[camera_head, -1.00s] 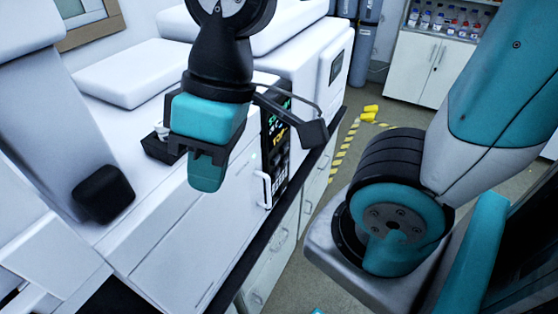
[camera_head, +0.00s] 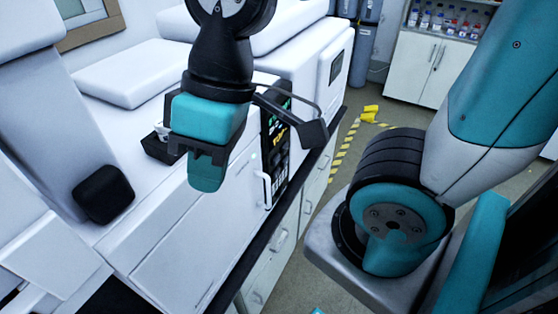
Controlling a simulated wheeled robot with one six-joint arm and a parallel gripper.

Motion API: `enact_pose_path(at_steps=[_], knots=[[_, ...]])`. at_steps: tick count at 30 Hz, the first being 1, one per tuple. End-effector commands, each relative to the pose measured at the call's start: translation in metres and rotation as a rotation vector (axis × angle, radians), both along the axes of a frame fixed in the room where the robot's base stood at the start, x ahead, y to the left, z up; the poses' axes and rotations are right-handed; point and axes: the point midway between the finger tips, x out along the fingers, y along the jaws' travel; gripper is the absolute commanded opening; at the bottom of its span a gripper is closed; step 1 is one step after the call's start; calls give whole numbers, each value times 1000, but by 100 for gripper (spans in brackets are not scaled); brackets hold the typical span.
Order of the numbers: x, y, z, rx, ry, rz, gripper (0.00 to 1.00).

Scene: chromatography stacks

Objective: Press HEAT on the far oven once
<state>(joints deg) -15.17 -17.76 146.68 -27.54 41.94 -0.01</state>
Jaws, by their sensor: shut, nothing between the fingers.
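White chromatography instruments stand in stacks on a bench. A dark control panel (camera_head: 275,145) with green and yellow text is on the front of the nearer white unit (camera_head: 165,215). My gripper's bracket hides part of this panel, and I cannot read a HEAT label on it. A farther white unit (camera_head: 305,62) has a small grey display (camera_head: 337,66). I cannot tell for sure which one is the far oven. My gripper (camera_head: 207,178) is teal and black, shut and empty, pointing down in front of the nearer unit and left of the panel in the picture. I see no clear contact.
The dark bench edge (camera_head: 327,158) runs along the units, with drawers (camera_head: 282,240) below. Yellow-black floor tape (camera_head: 345,150) and a yellow object (camera_head: 370,112) are on the floor beyond. Gas cylinders (camera_head: 367,45) and a white cabinet (camera_head: 430,65) stand at the back.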

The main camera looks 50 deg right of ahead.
Motion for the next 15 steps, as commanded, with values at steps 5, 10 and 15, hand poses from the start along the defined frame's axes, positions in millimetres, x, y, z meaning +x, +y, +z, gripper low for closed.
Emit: enact_pose_path(at_steps=[5,10,15], knots=[[0,0,-7,0,0,0,0],[0,0,-43,0,0,0,0],[0,0,-98,0,0,0,0]])
